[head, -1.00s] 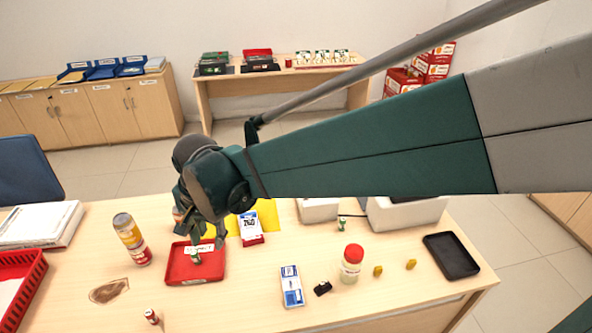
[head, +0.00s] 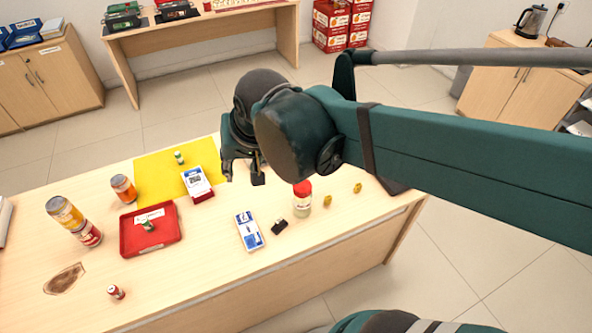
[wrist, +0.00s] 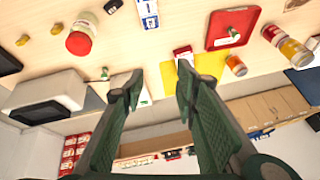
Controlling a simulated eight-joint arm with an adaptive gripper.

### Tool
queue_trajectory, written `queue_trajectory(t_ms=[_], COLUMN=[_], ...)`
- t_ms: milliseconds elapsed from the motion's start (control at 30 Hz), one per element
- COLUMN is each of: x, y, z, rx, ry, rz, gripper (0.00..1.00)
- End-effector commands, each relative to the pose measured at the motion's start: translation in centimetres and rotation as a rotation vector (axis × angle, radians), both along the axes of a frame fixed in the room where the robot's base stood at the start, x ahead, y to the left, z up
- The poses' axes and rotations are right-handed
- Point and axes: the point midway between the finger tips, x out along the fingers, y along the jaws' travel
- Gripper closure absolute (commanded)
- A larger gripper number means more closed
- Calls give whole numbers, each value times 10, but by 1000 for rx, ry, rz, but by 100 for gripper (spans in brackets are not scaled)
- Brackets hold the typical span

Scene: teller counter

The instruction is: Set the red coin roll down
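The red coin roll (head: 116,292) stands on the counter near its front edge, in front of the red tray (head: 127,242), in the head view. I cannot make it out in the wrist view. My gripper (head: 243,175) is above the counter, right of the white-and-blue card box and well away from the red roll. In the wrist view my gripper (wrist: 157,92) has its two fingers spread, with nothing held between them. A green coin roll (head: 147,225) is in the red tray. Another green roll (head: 179,158) is on the yellow mat (head: 150,178).
Cans (head: 65,212) stand left of the tray. A blue-and-white box (head: 249,231), a black stamp-like piece (head: 279,226), a red-lidded jar (head: 302,200) and small yellow pieces (head: 327,201) lie to the right. White machines (wrist: 48,98) show in the wrist view.

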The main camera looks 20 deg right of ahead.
Motion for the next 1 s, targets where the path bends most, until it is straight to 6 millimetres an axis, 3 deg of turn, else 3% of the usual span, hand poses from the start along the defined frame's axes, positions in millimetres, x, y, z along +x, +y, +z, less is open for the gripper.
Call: queue_trajectory(t_ms=[200, 500, 700, 1000], x=[-23, -54, -66, -70], y=[-43, -90, -108, -112], z=[2, 0, -2, -3], rx=[-55, -146, -189, -204], ry=[-65, -143, -173, -183], rz=[45, 108, 135, 143], gripper=[70, 70, 70, 70])
